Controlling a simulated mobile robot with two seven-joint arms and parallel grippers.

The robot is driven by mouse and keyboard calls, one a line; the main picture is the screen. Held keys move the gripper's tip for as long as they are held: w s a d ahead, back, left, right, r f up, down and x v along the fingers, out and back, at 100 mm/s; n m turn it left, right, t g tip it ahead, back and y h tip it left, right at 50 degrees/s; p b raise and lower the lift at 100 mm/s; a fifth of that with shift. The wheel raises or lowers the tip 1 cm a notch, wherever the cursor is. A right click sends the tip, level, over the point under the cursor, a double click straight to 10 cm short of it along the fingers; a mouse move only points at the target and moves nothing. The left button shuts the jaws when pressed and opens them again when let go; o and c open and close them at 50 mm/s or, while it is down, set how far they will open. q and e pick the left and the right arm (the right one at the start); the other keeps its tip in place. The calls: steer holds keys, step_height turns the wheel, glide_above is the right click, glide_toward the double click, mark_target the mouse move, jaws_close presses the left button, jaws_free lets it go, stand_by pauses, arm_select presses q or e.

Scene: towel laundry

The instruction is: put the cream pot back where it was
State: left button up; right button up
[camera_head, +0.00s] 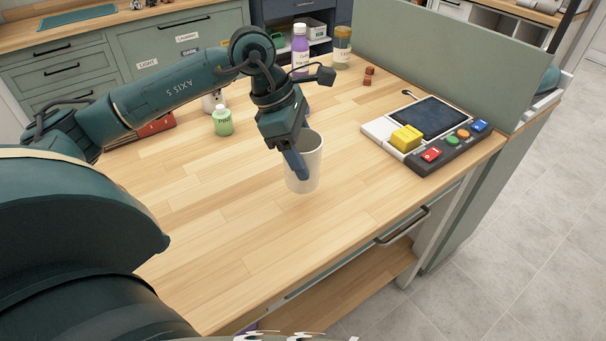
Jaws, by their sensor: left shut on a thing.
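The cream pot (310,170) is upright near the middle of the wooden counter. My left gripper (297,164) reaches down to it from above and is shut on its wall at the left of the rim. One finger shows in front of the pot; the other is hidden. I cannot tell whether the pot's base touches the counter or is slightly above it. My right gripper is not in view.
A purple bottle (300,48), a yellowish jar (342,46) and brown cubes (369,76) stand farther back. A button console (447,148) is at right. The front counter is clear.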

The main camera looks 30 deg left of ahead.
arm_select(q)
steer(key=shift+f, duration=2.6)
steer(key=o, duration=1.2)
steer(key=shift+c, duration=0.2)
steer(key=shift+r, duration=0.15)
steer(key=shift+r, duration=0.2)
steer(key=b+v, duration=0.1)
steer(key=v, duration=1)
steer(key=shift+r, duration=0.35)
steer(key=shift+s+a, duration=0.1)
